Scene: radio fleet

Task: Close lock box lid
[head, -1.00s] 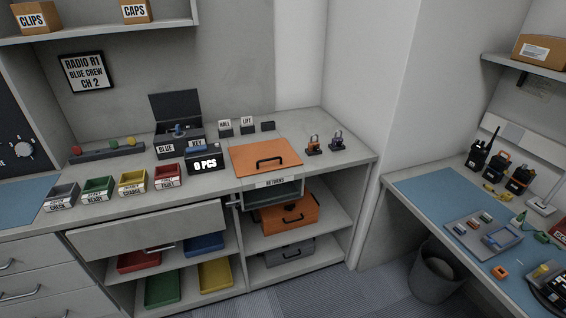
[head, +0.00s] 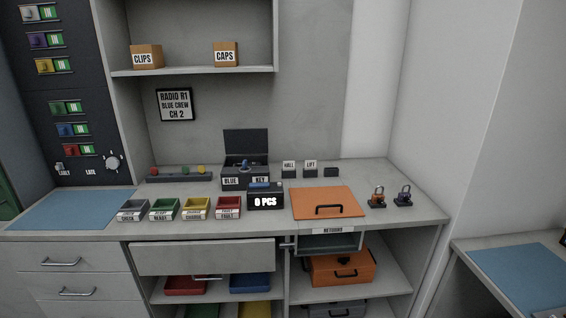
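A dark box (head: 232,182) stands at the back of the counter with its lid (head: 246,142) open and upright at the rear. Its front bears the labels BLUE and KEY. A small blue item (head: 244,163) shows at the box's opening; how it is seated is too small to tell. A scale-like unit (head: 266,201) reading 0 PCS stands in front of the box and slightly right. Neither of my grippers is in view.
Small labelled bins (head: 166,209) line the counter's front left. An orange panel with a handle (head: 326,203) lies to the right, beside two padlocks (head: 377,197). A drawer (head: 205,257) and a RETURNS bin (head: 330,243) project below the counter's front edge.

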